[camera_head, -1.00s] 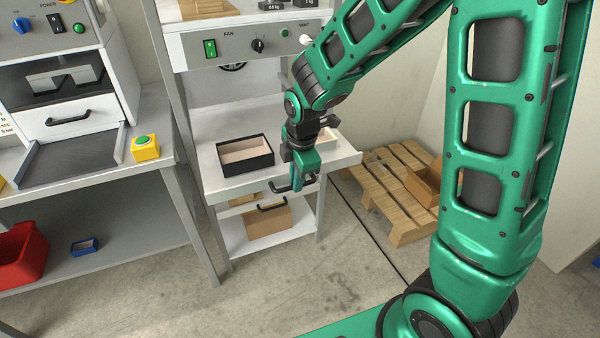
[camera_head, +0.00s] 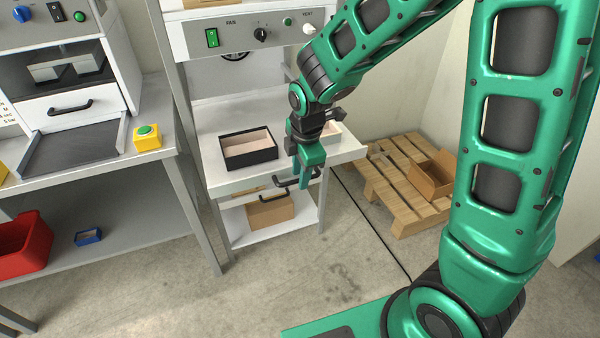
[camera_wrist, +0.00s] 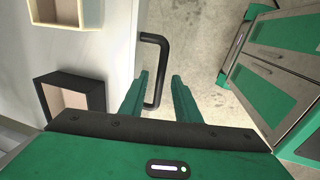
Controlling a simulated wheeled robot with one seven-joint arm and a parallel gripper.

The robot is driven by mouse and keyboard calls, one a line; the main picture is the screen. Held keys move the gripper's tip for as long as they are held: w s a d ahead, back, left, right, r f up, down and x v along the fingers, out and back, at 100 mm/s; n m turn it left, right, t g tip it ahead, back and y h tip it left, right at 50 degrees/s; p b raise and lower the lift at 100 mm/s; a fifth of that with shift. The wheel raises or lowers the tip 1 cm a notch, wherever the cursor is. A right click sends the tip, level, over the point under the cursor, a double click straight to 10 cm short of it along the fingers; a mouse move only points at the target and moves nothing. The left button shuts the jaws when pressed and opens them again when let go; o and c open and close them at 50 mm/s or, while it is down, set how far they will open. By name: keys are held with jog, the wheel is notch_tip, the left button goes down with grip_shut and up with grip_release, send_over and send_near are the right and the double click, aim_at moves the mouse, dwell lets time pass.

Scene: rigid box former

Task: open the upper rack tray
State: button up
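The upper rack tray (camera_head: 222,185) is a white shelf-like tray in the rack, with a black handle (camera_head: 283,183) on its front edge. In the wrist view the tray's pale surface (camera_wrist: 112,45) fills the left, and the handle (camera_wrist: 165,60) sticks out from its edge. My gripper (camera_head: 305,184) is at the handle, partly hiding it in the head view. In the wrist view my gripper (camera_wrist: 161,76) is open, with the handle's bar between its two green fingers in the picture. Gaps show on both sides; contact is not visible.
A black open box (camera_head: 247,148) and a paler box (camera_head: 330,130) stand on the tray. Below is a lower tray with a handle and a cardboard box (camera_head: 270,210). A wooden pallet (camera_head: 400,190) lies right of the rack. The floor in front is clear.

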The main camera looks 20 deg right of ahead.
notch_tip(320, 180, up, 10)
jog(key=s, duration=0.2)
jog(key=shift+r, duration=0.2)
jog(key=shift+d, duration=0.15)
jog(key=s+d+r+m+g, duration=0.1)
jog(key=s+d+m, duration=0.55)
jog(key=d, duration=0.25)
jog(key=s+d+r+m, duration=0.1)
jog(key=s+d+m, duration=0.4)
jog(key=d+m, duration=0.25)
jog(key=s+d+f+m+g, duration=0.1)
jog(key=s+d+m, duration=0.5)
jog(key=s+m, duration=0.5)
jog(key=shift+s, duration=0.85)
